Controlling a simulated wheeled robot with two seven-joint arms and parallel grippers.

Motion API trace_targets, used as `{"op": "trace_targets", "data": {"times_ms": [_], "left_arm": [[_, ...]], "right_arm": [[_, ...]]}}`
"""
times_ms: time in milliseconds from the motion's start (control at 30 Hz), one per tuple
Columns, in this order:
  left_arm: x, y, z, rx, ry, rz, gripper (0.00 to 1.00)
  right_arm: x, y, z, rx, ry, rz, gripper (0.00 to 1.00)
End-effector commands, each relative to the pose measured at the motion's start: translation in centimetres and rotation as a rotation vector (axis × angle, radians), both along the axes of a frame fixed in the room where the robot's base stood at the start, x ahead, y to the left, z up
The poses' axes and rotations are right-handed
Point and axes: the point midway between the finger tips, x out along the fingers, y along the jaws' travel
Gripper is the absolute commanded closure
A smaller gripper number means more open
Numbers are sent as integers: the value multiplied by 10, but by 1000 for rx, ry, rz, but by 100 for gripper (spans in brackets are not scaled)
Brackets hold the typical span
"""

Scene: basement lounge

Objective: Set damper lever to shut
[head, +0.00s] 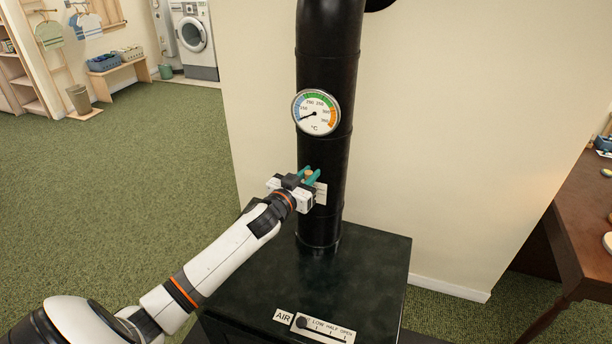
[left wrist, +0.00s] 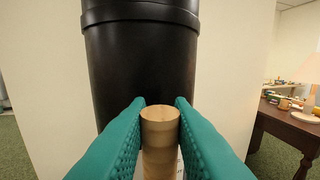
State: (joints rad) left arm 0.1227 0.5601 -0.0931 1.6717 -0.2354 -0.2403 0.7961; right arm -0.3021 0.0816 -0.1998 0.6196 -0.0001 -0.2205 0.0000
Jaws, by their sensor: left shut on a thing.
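The damper lever shows as a round wooden knob (left wrist: 160,115) in the left wrist view, close in front of the black stove pipe (head: 325,60). My left gripper (head: 309,175) has its teal fingers on both sides of this knob and is shut on it. In the head view the knob shows as a small tan spot between the fingertips. A pale label (head: 321,193) on the pipe sits just right of the gripper, partly covered, and I cannot read it. The rest of the lever is hidden by the gripper. My right gripper is not in view.
A round temperature dial (head: 316,112) is on the pipe above my gripper. The dark stove top (head: 375,262) lies below, with an air slider plate (head: 325,331) at its front. A brown table (head: 585,220) stands at the right. Green carpet is open at the left.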

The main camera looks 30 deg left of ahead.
Motion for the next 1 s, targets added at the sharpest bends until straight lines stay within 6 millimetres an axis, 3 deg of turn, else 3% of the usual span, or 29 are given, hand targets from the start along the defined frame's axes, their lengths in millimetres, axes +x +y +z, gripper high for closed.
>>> {"op": "trace_targets", "data": {"times_ms": [467,1000], "left_arm": [[2,-9,1,98,25,-1,100],[12,-48,-13,559,135,1,100]], "right_arm": [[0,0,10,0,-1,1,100],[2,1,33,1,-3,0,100]]}}
